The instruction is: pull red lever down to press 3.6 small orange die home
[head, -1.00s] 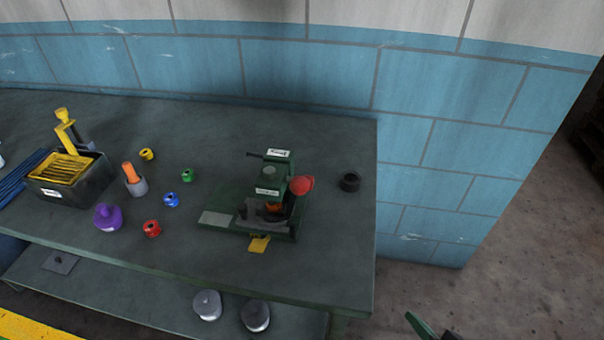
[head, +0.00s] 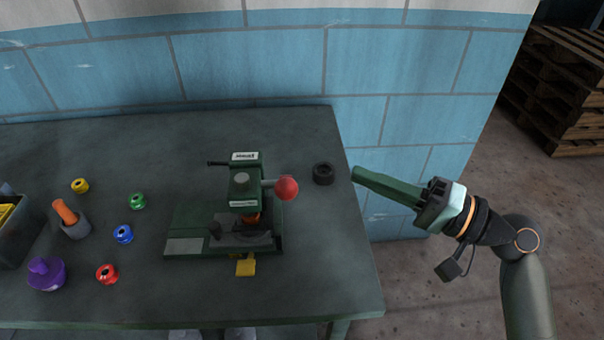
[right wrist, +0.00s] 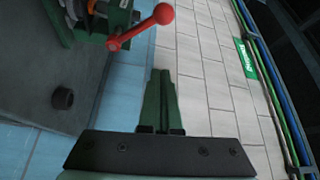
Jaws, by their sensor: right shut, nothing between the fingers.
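The green press (head: 243,205) stands on the workbench, with its red lever (head: 286,188) ending in a red ball on the right side. The lever also shows in the right wrist view (right wrist: 143,27), sticking out from the press. The orange die (head: 252,218) is partly visible under the press head; the press hides the rest. My right gripper (head: 358,174) is shut and empty, at the right of the lever ball and apart from it. Its closed green fingers show in the right wrist view (right wrist: 162,75). My left gripper is not in view.
A black ring (head: 323,173) lies on the bench (head: 330,270) between the press and my right gripper. A yellow tab (head: 246,266) sits at the press front. Small coloured spools and a purple knobbed piece (head: 46,274) are at left. A blue wall runs behind.

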